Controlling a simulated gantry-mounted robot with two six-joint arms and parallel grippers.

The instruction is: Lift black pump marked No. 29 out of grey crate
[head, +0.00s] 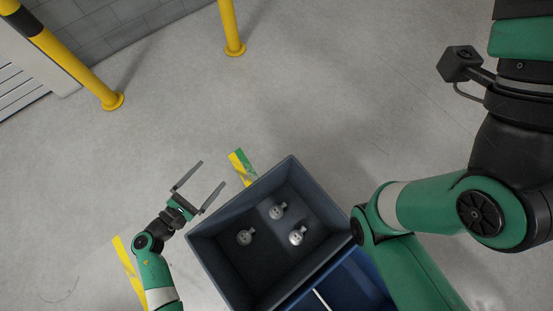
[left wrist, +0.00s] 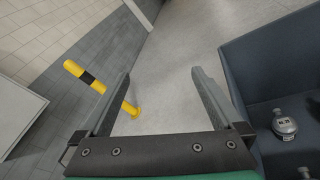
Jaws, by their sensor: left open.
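The grey crate (head: 215,262) stands at the lower middle of the head view, and its wall fills the right side of the left wrist view (left wrist: 265,65). Three pumps (head: 278,211) (head: 245,237) (head: 297,236) sit apart on its floor, looking silvery grey rather than black. In the left wrist view one pump (left wrist: 285,125) bears a small label I cannot read surely; another (left wrist: 305,173) is cut off by the edge. My left gripper (head: 213,173) is open and empty, outside the crate beyond its upper left wall. My right gripper is out of view.
A blue container (head: 350,285) adjoins the crate at the lower right. Yellow posts (head: 232,35) (head: 88,82) stand farther back near a grey wall. Yellow floor markings (head: 240,165) lie near the crate. The floor left of the crate is largely clear.

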